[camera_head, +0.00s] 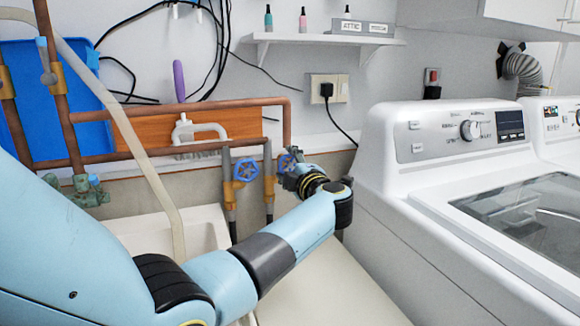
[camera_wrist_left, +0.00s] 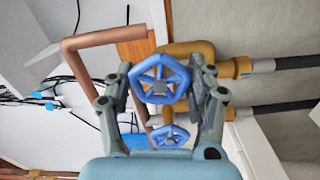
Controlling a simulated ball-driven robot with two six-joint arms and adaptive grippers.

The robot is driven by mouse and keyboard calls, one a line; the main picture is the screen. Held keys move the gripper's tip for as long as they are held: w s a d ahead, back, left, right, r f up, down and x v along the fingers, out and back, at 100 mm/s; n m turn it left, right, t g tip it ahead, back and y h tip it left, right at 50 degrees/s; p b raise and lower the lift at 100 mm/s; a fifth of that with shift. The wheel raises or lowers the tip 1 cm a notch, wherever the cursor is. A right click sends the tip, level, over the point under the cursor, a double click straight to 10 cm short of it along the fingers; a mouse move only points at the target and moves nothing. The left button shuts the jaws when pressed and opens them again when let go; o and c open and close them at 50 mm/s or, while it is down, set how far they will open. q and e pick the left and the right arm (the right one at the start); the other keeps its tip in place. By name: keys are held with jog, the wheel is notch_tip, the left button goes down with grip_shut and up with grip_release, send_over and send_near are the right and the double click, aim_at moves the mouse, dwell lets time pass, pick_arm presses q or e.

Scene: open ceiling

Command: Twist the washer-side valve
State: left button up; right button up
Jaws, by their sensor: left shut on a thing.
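Two blue valve handwheels sit on the pipes left of the washer. The washer-side valve (camera_head: 287,162) is the right one, and my left gripper (camera_head: 292,171) is at it, partly covering it in the head view. In the left wrist view the washer-side valve (camera_wrist_left: 160,78) sits between the two fingers of my left gripper (camera_wrist_left: 160,73), which is shut on its rim. The other valve (camera_head: 246,170) is free, to the left; it also shows smaller in the left wrist view (camera_wrist_left: 170,136). My right gripper is in neither view.
The white washer (camera_head: 430,150) stands close on the right of my left arm. Copper pipes (camera_head: 190,111) run along the wall around a wooden board (camera_head: 238,124).

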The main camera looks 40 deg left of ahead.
pick_arm(q)
jog(key=shift+f, duration=0.15)
jog(key=o, duration=1.2)
jog(key=v, duration=1.2)
